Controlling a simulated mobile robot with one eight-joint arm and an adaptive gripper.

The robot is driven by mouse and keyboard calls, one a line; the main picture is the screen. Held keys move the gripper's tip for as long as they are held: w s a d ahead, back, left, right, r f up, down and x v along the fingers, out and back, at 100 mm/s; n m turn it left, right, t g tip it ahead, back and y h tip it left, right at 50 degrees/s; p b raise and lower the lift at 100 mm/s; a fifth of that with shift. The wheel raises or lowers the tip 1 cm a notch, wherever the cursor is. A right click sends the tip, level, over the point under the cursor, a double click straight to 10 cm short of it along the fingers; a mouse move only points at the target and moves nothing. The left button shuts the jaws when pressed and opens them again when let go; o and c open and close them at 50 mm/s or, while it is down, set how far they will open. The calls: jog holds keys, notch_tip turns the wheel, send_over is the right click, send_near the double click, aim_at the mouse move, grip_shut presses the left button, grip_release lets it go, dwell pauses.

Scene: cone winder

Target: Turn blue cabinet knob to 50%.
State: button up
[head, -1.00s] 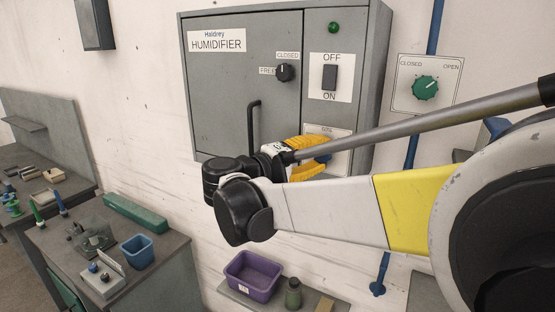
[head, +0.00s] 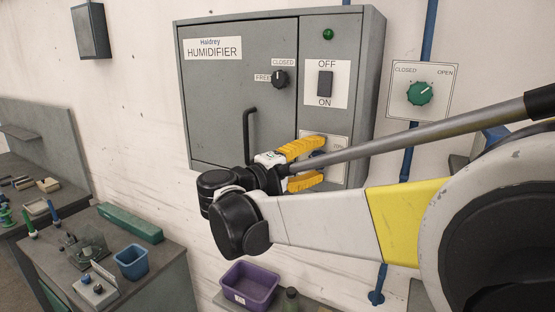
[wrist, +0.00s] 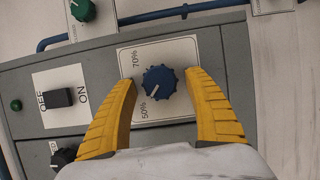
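The blue knob (wrist: 159,81) sits on a white plate (wrist: 181,49) on the grey humidifier cabinet (head: 222,90). In the wrist view the plate is marked 70% at upper left and 50% at lower left. The knob's pale mark points to the lower left, toward the 50% side. My gripper (wrist: 162,77) is open, with one yellow finger on each side of the knob and a visible gap to both. In the head view my gripper (head: 325,161) is in front of the plate and hides most of the knob.
An OFF/ON switch (head: 325,84), a black FREE/CLOSED knob (head: 279,79) and a door handle (head: 249,134) are on the cabinet. A green knob (head: 419,93) is on the wall at right. A purple bin (head: 247,285) is below.

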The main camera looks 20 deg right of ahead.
jog(key=shift+a, duration=0.1)
jog(key=v, duration=1.2)
jog(key=shift+f, duration=0.1)
